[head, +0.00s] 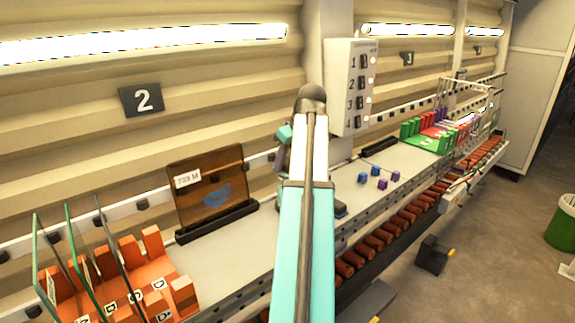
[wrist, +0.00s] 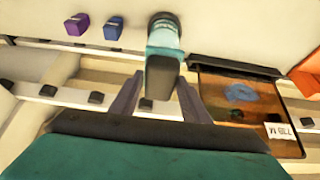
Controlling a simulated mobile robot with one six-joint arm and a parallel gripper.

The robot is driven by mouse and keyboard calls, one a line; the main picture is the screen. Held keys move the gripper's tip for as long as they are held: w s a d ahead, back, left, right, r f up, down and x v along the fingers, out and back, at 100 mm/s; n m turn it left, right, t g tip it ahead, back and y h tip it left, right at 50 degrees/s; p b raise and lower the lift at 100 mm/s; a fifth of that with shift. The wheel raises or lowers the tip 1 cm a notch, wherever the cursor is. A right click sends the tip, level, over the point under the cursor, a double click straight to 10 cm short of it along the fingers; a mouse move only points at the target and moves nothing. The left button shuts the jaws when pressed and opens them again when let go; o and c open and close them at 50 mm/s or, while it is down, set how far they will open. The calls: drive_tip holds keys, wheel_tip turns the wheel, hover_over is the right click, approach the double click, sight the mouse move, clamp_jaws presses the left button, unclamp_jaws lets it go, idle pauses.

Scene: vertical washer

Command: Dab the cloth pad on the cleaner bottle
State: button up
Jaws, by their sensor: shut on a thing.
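In the wrist view my gripper (wrist: 160,78) is shut on a dark grey block with a pale teal edge at its far end, which looks like the cloth pad (wrist: 162,74). Directly beyond it is a teal, round, dark-ended thing against the pale shelf, which looks like the cleaner bottle (wrist: 164,34). The pad's far end overlaps the bottle in this view; I cannot tell whether they touch. In the head view my arm hides the gripper, the pad and most of that spot.
A brown glass pane (head: 210,188) with a blue smear stands in a dark holder left of my arm. Orange racks (head: 150,270) with clear panes are at lower left. Small blue and purple cubes (head: 378,178) lie right of my arm. A switch box (head: 350,85) hangs behind.

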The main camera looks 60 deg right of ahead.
sight(288, 161)
drive_tip(key=shift+r, duration=2.45)
drive_tip(key=shift+d, duration=0.1)
